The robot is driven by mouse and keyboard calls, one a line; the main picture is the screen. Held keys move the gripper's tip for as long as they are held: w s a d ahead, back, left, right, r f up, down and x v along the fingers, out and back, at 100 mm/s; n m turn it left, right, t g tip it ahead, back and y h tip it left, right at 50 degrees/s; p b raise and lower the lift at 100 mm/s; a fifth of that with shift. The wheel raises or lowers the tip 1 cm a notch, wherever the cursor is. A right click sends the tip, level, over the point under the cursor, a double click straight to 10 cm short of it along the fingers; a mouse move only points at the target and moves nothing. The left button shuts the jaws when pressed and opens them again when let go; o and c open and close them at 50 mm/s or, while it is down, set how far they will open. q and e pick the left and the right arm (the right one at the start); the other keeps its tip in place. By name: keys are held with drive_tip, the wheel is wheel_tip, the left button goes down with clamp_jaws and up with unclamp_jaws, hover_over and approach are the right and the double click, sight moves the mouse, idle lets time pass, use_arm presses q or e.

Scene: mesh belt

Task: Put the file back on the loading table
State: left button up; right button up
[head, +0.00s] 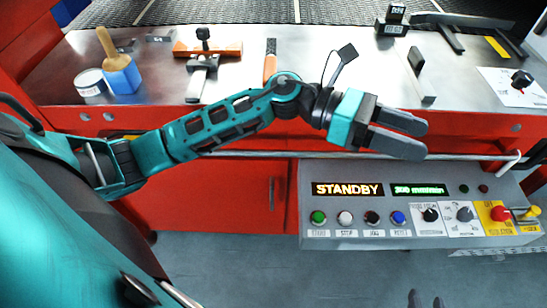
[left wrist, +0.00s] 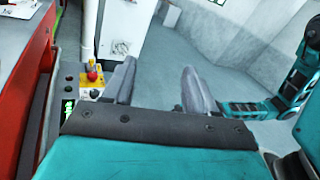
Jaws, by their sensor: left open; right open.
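A narrow tool with an orange handle (head: 270,66) and a short grey end lies on the metal loading table (head: 300,50). It looks like the file, but I cannot be sure; its near end meets my left forearm in the picture. My left gripper (head: 424,136) is open and empty, over the table's front edge and above the control panel. Its two spread fingers also show in the left wrist view (left wrist: 155,80), with nothing between them. Two dark fingertips, seemingly my right gripper (head: 426,301), show apart at the bottom of the head view, over the floor.
A blue block with a wooden-handled brush (head: 121,74), a white tin (head: 90,82) and an orange-and-grey clamp-like tool (head: 205,60) stand on the table's left. A dark upright plate (head: 419,72) stands at right. The control panel (head: 420,208) reads STANDBY. A rail runs along the front.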

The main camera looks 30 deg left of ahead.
use_arm(q)
drive_tip(key=w+a+f+n+t+y, duration=0.1)
drive_tip(key=a+f+n+t+y, duration=0.3)
drive_tip(key=n, duration=0.6)
drive_tip(key=w+a+f+n+t+y, duration=0.1)
drive_tip(key=a+f+n+t, duration=0.1)
drive_tip(key=n+t, duration=0.6)
drive_tip(key=w+a+f+n+t+y, duration=0.1)
drive_tip(key=a+f+n+t+y, duration=0.2)
drive_tip(key=n, duration=0.9)
drive_tip(key=s+a+f+n+g+y, duration=0.3)
drive_tip(key=s+f+n, duration=0.3)
drive_tip(key=f+n, duration=0.2)
drive_tip(key=s+a+f+n+g+y, duration=0.3)
drive_tip(key=s+a+f+n+y, duration=0.1)
drive_tip(key=s+f+n, duration=0.3)
wheel_tip(320, 180, down, 4)
drive_tip(key=n+y, duration=0.1)
drive_tip(key=n, duration=0.1)
drive_tip(key=shift+s+n, duration=0.15)
drive_tip(key=shift+n, duration=0.15)
